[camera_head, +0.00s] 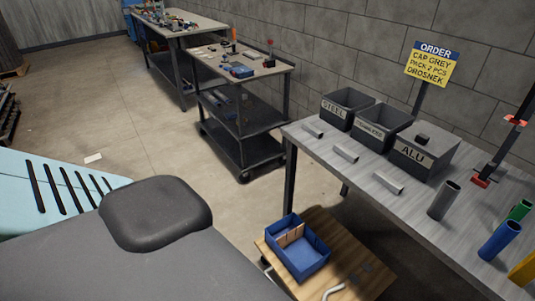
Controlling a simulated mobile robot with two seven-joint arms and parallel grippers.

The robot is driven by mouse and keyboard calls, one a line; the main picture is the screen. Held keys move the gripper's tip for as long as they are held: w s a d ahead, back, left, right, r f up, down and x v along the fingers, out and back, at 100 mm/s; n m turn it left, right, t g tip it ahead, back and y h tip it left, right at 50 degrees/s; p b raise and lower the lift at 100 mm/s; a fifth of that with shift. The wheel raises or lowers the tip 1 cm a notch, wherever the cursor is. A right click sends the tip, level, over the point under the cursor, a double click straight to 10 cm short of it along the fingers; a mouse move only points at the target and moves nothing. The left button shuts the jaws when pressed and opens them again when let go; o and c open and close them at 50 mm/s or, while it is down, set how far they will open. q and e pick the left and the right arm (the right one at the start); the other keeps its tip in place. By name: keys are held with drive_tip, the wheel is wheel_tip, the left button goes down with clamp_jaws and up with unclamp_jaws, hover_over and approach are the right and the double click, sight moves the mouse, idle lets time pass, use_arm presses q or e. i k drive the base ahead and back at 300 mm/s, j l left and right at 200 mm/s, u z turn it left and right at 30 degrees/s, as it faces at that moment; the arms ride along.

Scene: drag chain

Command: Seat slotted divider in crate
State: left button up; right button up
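A blue open crate (322,259) stands on a low wooden top (345,250) at the bottom centre. A tan, upright panel (289,235), which looks like the divider, is inside the crate near its far left end. It is too small to tell whether its edges sit in slots or whether it is fully down. Neither my left nor my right gripper shows in the head view.
A grey bench (372,187) on the right holds dark bins labelled STEEL (347,106), one with an unclear label, and ALU (425,150), plus metal bars and coloured tubes. A dark cart (245,125) and a farther table stand behind. Open floor lies left of the cart.

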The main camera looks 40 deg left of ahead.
sight(309, 253)
drive_tip(key=u, duration=1.2)
